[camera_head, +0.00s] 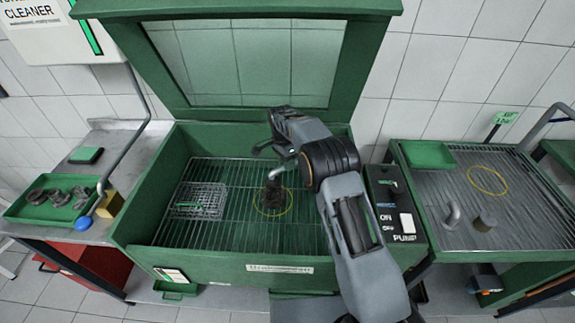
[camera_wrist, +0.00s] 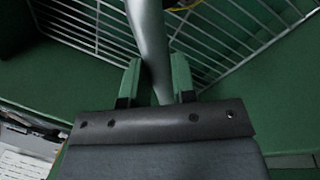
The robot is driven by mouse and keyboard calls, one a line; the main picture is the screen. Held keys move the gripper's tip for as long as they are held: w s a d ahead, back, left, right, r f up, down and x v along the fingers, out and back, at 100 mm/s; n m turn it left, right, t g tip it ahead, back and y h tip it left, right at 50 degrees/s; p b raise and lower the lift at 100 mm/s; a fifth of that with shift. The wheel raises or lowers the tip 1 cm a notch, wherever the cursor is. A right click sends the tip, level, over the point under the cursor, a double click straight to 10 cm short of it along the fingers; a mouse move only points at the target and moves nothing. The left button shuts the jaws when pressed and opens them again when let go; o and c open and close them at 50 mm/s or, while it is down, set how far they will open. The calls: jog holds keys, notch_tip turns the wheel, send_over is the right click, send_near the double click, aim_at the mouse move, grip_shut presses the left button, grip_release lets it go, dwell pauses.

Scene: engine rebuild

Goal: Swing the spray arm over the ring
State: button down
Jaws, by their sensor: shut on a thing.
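The spray arm (camera_head: 284,165) is a grey metal tube, mostly hidden by my gripper in the head view. In the wrist view the spray arm (camera_wrist: 149,35) runs between the two green fingers. My gripper (camera_head: 272,151) is shut on it; the gripper also shows in the wrist view (camera_wrist: 155,72). The yellow ring (camera_head: 257,207) lies on the wire grate inside the green wash basin. A dark part (camera_head: 273,194) stands inside the ring, just below the tube's visible end. A bit of the ring (camera_wrist: 184,8) shows at the top of the wrist view.
A wire basket (camera_head: 200,201) sits left on the grate. The basin's raised lid (camera_head: 245,60) stands behind. A pump switch box (camera_head: 392,205) is at its right. A second bench (camera_head: 445,185) carries another yellow ring (camera_head: 487,169). A tray of parts (camera_head: 55,197) is left.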

jog(key=shift+w+a+r, duration=0.1)
jog(key=shift+w+r, duration=0.05)
jog(key=c, duration=0.9)
grip_release()
jog(key=v, duration=1.1)
jog(key=shift+w+r, duration=0.1)
jog(key=shift+r, duration=0.25)
